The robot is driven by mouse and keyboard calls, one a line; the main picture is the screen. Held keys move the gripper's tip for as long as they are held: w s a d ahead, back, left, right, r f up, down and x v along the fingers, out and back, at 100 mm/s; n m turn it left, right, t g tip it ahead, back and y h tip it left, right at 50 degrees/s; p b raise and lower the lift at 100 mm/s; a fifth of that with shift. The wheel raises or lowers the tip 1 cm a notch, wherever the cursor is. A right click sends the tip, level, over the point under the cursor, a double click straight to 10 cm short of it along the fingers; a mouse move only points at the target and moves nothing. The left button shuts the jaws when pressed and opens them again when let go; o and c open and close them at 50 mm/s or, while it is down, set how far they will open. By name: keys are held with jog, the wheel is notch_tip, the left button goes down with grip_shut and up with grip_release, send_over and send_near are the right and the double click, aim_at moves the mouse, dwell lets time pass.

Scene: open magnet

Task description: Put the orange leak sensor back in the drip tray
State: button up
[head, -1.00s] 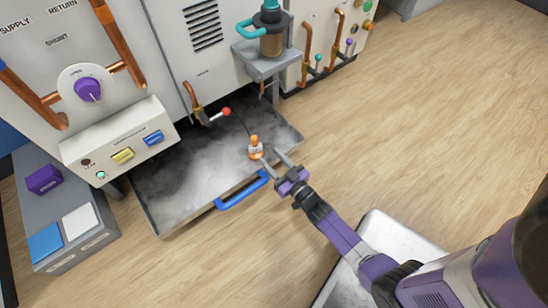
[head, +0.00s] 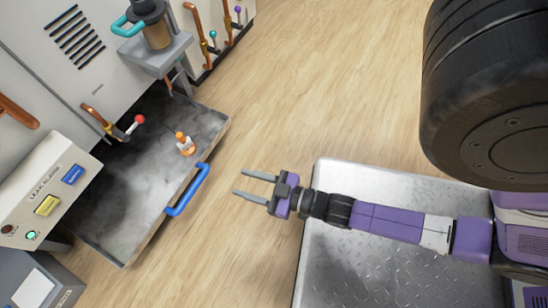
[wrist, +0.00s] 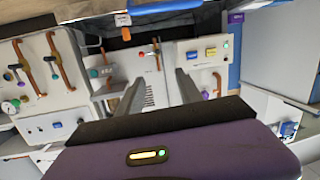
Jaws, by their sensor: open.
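The orange leak sensor (head: 186,146), orange with a white middle, stands in the drip tray (head: 110,215) near its front right edge. A thin dark cable runs from it toward the back. In the wrist view the sensor (wrist: 124,20) shows small near the top edge. My gripper (head: 241,183) is open and empty, out over the floor to the right of the tray's blue handle (head: 187,190). It is clearly apart from the sensor. Both fingers also show in the wrist view with nothing between them (wrist: 160,76).
A leak alarm box (head: 45,195) with blue and yellow buttons stands left of the tray. A red-tipped valve lever (head: 135,124) and a bracket with a canister (head: 155,38) overhang its back. A metal tread plate (head: 350,260) lies below my arm. Wooden floor between is clear.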

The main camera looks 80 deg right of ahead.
jog(key=s+a+r+y, duration=0.1)
jog(key=s+a+r, duration=0.2)
jog(key=r, duration=0.5)
jog(key=s+a+r+g+y, duration=0.1)
jog(key=s+a+r, duration=0.3)
jog(key=r, duration=0.5)
jog(key=shift+s+r+n, duration=0.3)
jog(key=shift+s+n, duration=0.1)
jog(key=shift+s, duration=0.35)
